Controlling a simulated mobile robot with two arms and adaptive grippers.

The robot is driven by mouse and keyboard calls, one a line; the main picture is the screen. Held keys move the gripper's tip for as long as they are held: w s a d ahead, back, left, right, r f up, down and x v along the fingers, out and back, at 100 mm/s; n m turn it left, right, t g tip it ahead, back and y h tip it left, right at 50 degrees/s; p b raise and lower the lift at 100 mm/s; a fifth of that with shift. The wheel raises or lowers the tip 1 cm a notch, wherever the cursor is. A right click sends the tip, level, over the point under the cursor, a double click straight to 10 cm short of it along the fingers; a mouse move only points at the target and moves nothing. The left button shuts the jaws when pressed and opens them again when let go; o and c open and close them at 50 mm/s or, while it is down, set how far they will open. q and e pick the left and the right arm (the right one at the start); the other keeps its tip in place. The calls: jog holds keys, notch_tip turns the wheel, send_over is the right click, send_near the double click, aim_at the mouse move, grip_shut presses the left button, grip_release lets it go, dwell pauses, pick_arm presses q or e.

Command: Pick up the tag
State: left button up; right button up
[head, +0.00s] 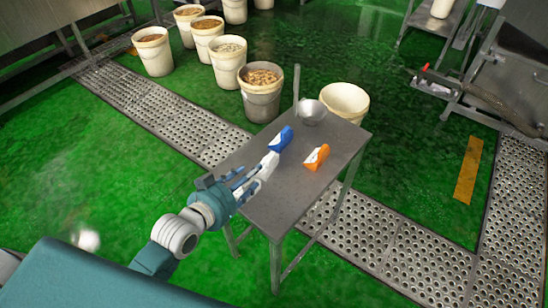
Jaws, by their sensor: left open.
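A small orange item with a white patch (316,157) lies on the metal table (300,195), right of the middle. A blue item (281,139) with a white part below it lies to its left. Neither shows clear detail, so I cannot tell which one is the tag. My left gripper (253,179) is open over the left part of the table, its fingers pointing toward the blue item. Its fingertips are close to the white part, and I cannot tell whether they touch it. My right gripper is not in view.
A metal scoop or ladle (311,112) lies at the table's far edge. A cream bucket (345,101) stands behind the table. Several filled white buckets (228,62) stand at the back left. The table's front right part is bare. Perforated metal floor strips (165,115) cross the green floor.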

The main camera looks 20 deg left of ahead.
aim_at(269, 164)
pick_arm(q)
jog(key=shift+w+d, duration=0.1)
jog(key=shift+w, duration=0.2)
jog(key=x, duration=0.5)
jog(key=shift+r, duration=0.1)
jog(key=shift+s+d+f+p+x, duration=0.1)
jog(key=shift+d+x, duration=0.05)
jog(key=shift+x, duration=0.8)
jog(key=shift+s+d+f+p+x, duration=0.1)
jog(key=shift+x, duration=0.8)
jog(key=shift+d+f+p+x, duration=0.1)
jog(key=shift+d+x, duration=0.05)
jog(key=shift+x, duration=0.8)
jog(key=shift+s, duration=0.1)
grip_shut()
